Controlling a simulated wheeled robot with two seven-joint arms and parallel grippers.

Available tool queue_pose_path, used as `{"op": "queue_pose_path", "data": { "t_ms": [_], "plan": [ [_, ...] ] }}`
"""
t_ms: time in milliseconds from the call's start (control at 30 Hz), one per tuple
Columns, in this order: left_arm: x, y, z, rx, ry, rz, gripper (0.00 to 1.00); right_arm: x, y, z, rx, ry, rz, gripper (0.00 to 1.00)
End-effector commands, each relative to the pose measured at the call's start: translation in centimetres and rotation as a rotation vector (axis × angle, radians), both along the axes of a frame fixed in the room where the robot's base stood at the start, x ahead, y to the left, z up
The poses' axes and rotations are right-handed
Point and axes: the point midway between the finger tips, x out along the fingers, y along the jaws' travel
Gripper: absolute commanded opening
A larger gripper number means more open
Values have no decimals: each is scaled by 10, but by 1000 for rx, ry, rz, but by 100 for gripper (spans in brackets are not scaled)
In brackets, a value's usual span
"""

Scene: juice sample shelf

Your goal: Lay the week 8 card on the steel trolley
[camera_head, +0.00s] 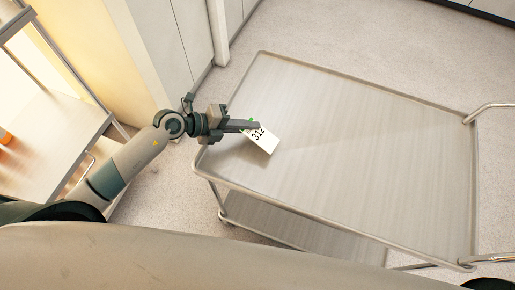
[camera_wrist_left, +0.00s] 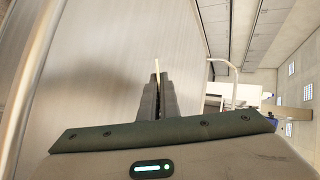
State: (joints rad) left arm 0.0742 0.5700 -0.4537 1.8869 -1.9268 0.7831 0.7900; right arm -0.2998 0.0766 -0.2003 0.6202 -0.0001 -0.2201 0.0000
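The steel trolley (camera_head: 370,150) stands in the middle and right of the head view, its brushed top bare apart from a shadow near the left corner. My left gripper (camera_head: 255,125) reaches over that corner and is shut on a white card (camera_head: 264,141). In the left wrist view the fingers (camera_wrist_left: 158,97) pinch the card (camera_wrist_left: 156,66), seen edge-on, with the trolley top (camera_wrist_left: 95,70) beyond. My right gripper is not in view.
A lit shelf (camera_head: 35,140) with an orange item (camera_head: 5,139) stands at the left. Pale cabinets (camera_head: 185,35) are behind my left arm. The trolley has a raised rim, a lower shelf (camera_head: 300,238) and a tube handle (camera_head: 490,107) on the right.

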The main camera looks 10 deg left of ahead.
Motion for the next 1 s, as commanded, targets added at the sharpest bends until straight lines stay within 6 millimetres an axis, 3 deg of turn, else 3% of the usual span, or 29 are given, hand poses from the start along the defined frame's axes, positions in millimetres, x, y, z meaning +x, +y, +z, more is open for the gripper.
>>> {"op": "queue_pose_path", "data": {
  "t_ms": [233,633,700,1000],
  "plan": [
    [0,0,-20,0,1,0,0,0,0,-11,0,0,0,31],
    [0,0,-23,0,0,0,0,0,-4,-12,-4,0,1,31],
    [0,0,-23,0,0,0,14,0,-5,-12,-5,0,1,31],
    [0,0,-22,0,0,0,15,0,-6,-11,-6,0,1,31]
  ]
}}
